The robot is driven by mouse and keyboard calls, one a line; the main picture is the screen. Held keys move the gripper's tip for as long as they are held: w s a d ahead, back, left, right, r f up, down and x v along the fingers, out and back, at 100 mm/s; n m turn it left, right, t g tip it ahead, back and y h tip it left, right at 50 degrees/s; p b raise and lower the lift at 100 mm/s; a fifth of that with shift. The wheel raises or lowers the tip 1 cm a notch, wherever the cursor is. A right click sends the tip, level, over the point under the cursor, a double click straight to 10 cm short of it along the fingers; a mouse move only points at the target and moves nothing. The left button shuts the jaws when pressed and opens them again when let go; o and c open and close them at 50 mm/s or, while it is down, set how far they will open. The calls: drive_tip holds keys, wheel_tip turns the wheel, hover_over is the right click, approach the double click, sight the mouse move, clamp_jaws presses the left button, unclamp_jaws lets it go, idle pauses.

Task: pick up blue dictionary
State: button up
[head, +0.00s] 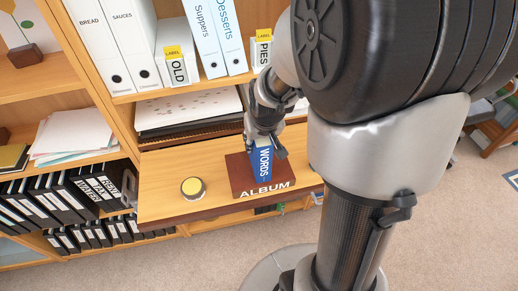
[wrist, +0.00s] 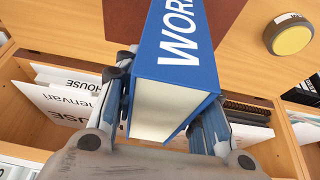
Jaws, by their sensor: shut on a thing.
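The blue dictionary (head: 264,166), marked WORDS, is upright over the dark red-brown album (head: 238,178) on the wooden pull-out shelf. I cannot tell whether its lower end touches the album. My gripper (head: 266,143) comes down from above and is shut on the dictionary. In the wrist view the dictionary (wrist: 178,75) sits between the two fingers, with its cream page edges facing the camera. My gripper's fingers hide part of its sides.
A round yellow-topped tin (head: 193,188) stands on the shelf left of the album. Binders (head: 105,40) and label boxes (head: 178,67) stand on the shelf above. A tray of papers (head: 190,108) lies behind. Clear wood lies between tin and album.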

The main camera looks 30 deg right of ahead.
clamp_jaws()
drive_tip(key=shift+r, duration=0.1)
